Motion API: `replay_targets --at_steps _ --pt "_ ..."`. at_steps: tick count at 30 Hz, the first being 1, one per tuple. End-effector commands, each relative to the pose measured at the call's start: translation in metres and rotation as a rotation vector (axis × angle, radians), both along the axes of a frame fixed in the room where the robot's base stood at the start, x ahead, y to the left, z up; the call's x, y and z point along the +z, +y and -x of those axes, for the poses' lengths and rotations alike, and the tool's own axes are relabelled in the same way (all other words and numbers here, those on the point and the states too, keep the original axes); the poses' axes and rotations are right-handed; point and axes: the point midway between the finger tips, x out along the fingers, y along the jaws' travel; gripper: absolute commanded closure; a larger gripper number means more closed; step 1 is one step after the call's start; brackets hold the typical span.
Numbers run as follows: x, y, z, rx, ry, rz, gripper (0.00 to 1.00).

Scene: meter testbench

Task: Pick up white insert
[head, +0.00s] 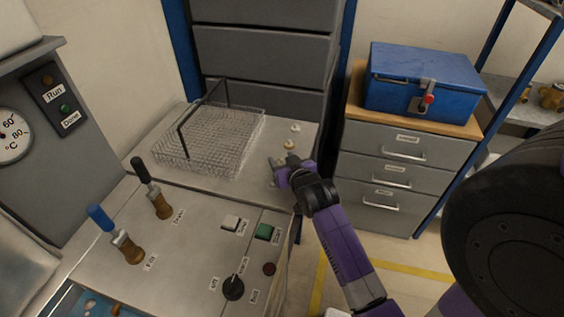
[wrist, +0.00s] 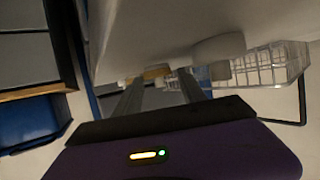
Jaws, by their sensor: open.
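Small pale pieces stand in a row on the grey bench top near its right edge in the head view. The farthest is a white insert (head: 295,128); a yellowish piece (head: 289,144) is nearer, and another pale piece (head: 292,159) is partly hidden by my gripper. My gripper (head: 274,172) is open, low over the bench beside the nearest piece. In the wrist view, my gripper (wrist: 160,92) has its two fingers apart, with the yellowish piece (wrist: 156,73) beyond them and a white rounded piece (wrist: 221,46) to the right. Nothing is visibly held.
A wire basket (head: 205,140) with a dark handle stands left of the pieces. Two levers (head: 152,190) and several buttons are on the nearer panel. Grey drawers (head: 265,60) rise behind the bench. A blue toolbox (head: 420,80) sits on a cabinet at the right.

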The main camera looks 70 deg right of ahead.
Motion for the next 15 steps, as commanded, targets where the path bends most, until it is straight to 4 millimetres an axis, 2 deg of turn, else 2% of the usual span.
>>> replay_targets --at_steps 9,15 --pt "-0.0019 -0.0032 -0.0030 0.000 0.000 0.001 0.54" --pt "-0.0018 -0.0032 -0.0029 0.000 0.000 0.001 0.94"
